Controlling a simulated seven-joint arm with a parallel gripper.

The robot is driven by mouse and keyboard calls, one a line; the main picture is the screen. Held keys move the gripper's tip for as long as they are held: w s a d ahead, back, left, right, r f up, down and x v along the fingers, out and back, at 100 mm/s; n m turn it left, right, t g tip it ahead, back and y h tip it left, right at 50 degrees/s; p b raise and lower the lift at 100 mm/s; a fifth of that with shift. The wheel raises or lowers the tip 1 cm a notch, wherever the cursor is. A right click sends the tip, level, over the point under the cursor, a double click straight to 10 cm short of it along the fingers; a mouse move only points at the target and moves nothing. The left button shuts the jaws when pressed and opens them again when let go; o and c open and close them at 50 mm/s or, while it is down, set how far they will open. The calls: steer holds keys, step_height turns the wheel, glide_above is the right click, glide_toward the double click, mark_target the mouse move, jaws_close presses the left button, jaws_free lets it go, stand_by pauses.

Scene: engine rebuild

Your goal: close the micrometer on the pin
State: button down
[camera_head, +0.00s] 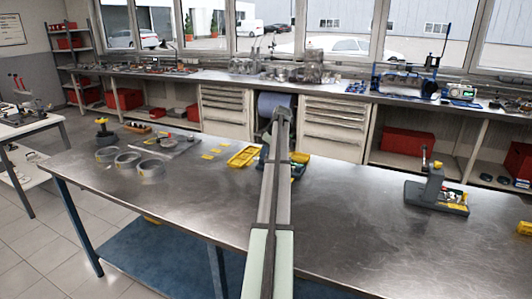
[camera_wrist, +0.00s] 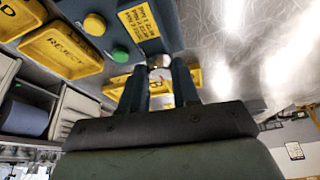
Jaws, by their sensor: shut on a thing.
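In the wrist view, my gripper (camera_wrist: 160,85) is shut on a silver cylindrical part (camera_wrist: 159,62) that looks like the micrometer's thimble. The part lies between my two dark fingers, beside a blue-grey instrument body (camera_wrist: 100,10) with a yellow button (camera_wrist: 95,24), a green button (camera_wrist: 120,56) and a yellow label (camera_wrist: 140,24). In the head view, my arm hides my gripper and most of this instrument; only a bit with yellow on it (camera_head: 300,158) shows to the right of the arm. I cannot make out the pin or the micrometer's measuring faces.
Yellow trays, one marked REJECT (camera_wrist: 62,50), lie beside the instrument; a yellow tray (camera_head: 243,157) also shows in the head view. Several metal rings (camera_head: 151,168) stand at the left of the steel table (camera_head: 340,225). A grey fixture (camera_head: 434,190) stands at right. The table's front middle is clear.

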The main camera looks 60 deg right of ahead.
steer(key=c, duration=0.8)
jaws_free()
steer(key=v, duration=1.4)
steer(key=shift+f, duration=0.1)
